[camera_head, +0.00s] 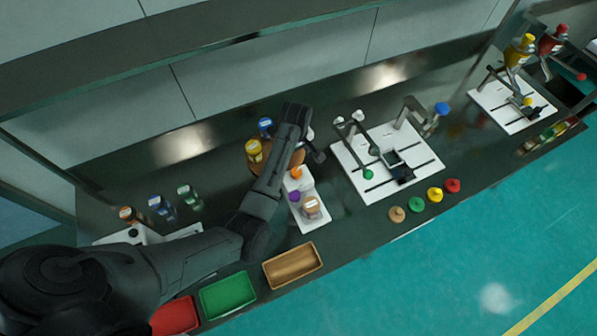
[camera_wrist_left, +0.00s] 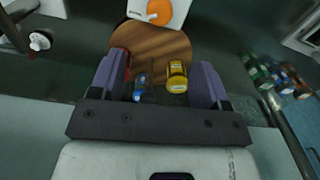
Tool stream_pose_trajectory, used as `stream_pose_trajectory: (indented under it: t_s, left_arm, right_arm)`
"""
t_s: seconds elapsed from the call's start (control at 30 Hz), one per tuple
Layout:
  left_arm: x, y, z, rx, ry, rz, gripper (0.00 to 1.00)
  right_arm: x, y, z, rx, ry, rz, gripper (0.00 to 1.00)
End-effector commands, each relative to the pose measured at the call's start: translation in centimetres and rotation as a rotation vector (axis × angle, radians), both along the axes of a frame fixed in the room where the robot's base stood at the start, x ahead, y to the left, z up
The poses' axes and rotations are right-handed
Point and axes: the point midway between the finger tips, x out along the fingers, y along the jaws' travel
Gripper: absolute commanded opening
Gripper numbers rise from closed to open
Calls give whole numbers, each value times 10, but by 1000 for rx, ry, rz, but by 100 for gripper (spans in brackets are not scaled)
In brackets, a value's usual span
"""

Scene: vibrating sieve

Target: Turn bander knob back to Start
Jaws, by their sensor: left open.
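A white device (camera_head: 308,212) stands on the bench in the head view. It carries an orange knob (camera_head: 296,172), a purple knob (camera_head: 294,196) and a small labelled jar (camera_head: 311,207). In the left wrist view the orange knob (camera_wrist_left: 159,12) shows at the top edge on its white body, beyond my fingertips. No Start mark is readable, and I cannot tell which knob is the bander knob. My left gripper (camera_head: 295,128) is beside the device over a round wooden stand. In the left wrist view my left gripper (camera_wrist_left: 158,72) has its purple fingers wide apart. My right gripper is not in view.
The wooden stand (camera_wrist_left: 150,45) holds a yellow bottle (camera_wrist_left: 177,76), a blue bottle (camera_wrist_left: 140,88) and a red one. A white sieve base (camera_head: 357,178) is to the right. Green (camera_head: 228,295), red (camera_head: 175,317) and brown (camera_head: 293,265) trays lie in front.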

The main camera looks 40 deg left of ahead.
Motion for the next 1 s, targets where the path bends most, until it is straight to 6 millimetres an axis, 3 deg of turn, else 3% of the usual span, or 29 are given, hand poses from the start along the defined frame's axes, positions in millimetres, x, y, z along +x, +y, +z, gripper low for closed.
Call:
stream_pose_trajectory:
  t_s: [0.23, 0.7, 1.0]
  left_arm:
    - [-1, 0, -20, -1, 3, 40, 70]
    - [-1, 0, -104, 0, 1, 38, 70]
    - [0, 0, -133, -1, -2, 38, 70]
  right_arm:
    - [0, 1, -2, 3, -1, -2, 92]
    - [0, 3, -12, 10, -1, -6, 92]
    - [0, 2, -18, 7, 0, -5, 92]
